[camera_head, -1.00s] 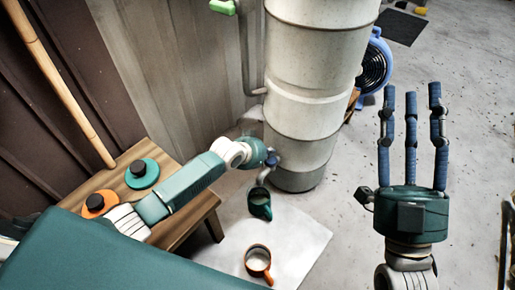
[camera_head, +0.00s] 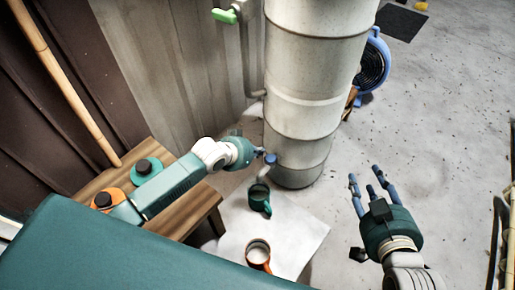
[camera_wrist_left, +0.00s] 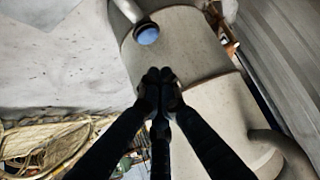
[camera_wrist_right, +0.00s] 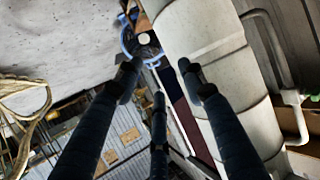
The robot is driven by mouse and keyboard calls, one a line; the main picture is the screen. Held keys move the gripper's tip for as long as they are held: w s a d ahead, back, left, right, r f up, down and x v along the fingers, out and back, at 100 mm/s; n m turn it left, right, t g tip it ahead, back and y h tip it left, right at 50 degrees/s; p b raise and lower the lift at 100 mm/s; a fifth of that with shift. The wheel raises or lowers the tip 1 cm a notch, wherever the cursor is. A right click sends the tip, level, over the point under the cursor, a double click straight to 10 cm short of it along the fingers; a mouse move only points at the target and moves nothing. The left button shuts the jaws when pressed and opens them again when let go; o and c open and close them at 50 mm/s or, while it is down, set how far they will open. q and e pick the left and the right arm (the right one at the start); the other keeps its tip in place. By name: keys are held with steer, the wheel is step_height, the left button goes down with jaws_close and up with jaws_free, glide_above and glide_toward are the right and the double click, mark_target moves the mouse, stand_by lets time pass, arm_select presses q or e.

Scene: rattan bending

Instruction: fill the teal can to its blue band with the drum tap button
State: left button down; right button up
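The teal can (camera_head: 260,199) stands upright on a pale sheet on the floor, below the tap of the tall white drum (camera_head: 303,118). Its inside looks dark; its blue band and fill level cannot be made out. The tap's round blue button (camera_head: 270,158) faces out low on the drum; it also shows in the left wrist view (camera_wrist_left: 148,35). My left gripper (camera_head: 258,153) is just left of the button with fingertips together (camera_wrist_left: 160,80), holding nothing, and appears slightly apart from it. My right gripper (camera_head: 370,180) is open and empty, right of the drum.
An orange mug (camera_head: 258,254) with pale contents stands in front of the can on the sheet (camera_head: 297,236). A wooden bench (camera_head: 186,209) at left bears a teal disc (camera_head: 146,171) and an orange disc (camera_head: 108,199). A blue fan (camera_head: 374,64) stands behind the drum.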

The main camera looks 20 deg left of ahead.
steer(key=shift+s+d+f+g+h, duration=0.15)
steer(key=shift+s+d+f+g, duration=0.15)
steer(key=shift+s+f+g, duration=0.45)
steer(key=shift+s+d+f+g+h, duration=0.2)
steer(key=shift+s+f, duration=0.3)
steer(key=shift+f, duration=0.5)
